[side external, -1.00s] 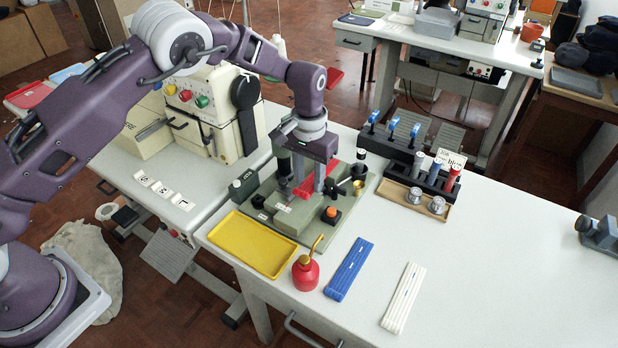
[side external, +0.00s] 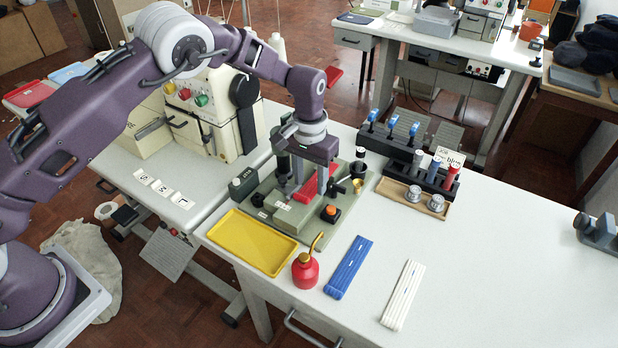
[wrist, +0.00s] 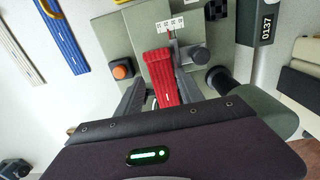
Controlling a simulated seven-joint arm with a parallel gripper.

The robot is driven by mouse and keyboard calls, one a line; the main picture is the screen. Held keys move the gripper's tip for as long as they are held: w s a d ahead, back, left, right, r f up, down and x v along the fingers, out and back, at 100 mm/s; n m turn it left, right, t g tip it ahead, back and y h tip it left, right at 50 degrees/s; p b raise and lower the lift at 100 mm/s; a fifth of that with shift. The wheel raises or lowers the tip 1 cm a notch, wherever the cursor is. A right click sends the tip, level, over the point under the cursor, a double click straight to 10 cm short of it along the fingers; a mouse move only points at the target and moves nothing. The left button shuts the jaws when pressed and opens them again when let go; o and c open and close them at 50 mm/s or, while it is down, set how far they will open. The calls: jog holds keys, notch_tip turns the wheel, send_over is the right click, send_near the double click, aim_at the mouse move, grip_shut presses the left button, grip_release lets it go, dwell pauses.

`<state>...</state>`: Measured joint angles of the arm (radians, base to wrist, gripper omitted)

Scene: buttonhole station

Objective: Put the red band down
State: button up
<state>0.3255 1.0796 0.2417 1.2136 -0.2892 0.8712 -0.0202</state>
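The red band (wrist: 163,75) lies on the grey-green buttonhole station (side external: 283,222), its far end by a small numbered scale in the wrist view. It also shows in the side view (side external: 309,187), partly hidden by my fingers. My gripper (side external: 310,187) is low over the station, pointing down, with one finger on each side of the band. In the wrist view my gripper (wrist: 160,82) is open, with narrow gaps between fingers and band. The band's near end is hidden behind the gripper body.
An orange button (side external: 330,212), black posts and a dark green block (side external: 243,185) stand close around. A yellow tray (side external: 252,242), red oiler (side external: 305,270), blue bands (side external: 349,267) and white bands (side external: 403,295) lie in front.

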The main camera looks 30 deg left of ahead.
jog(key=shift+s+a+f, duration=0.1)
jog(key=shift+a+f, duration=0.4)
jog(key=shift+f, duration=0.05)
jog(key=shift+r, duration=0.15)
notch_tip(320, 180, up, 13)
jog(key=shift+d+r, duration=0.15)
jog(key=shift+d, duration=0.1)
notch_tip(320, 180, up, 10)
jog(key=t, duration=0.1)
send_over(308, 189)
jog(key=s+a, duration=0.3)
jog(key=s, duration=0.2)
jog(key=s+a+r+t+h, duration=0.1)
jog(key=s+a+r, duration=0.3)
jog(key=s+r, duration=0.4)
jog(key=s+a+f+t, duration=0.1)
jog(key=s, duration=1)
jog(key=s+a+f+t+y, duration=0.1)
jog(key=s+a+f+t, duration=0.1)
jog(key=s, duration=0.9)
jog(key=shift+s, duration=0.15)
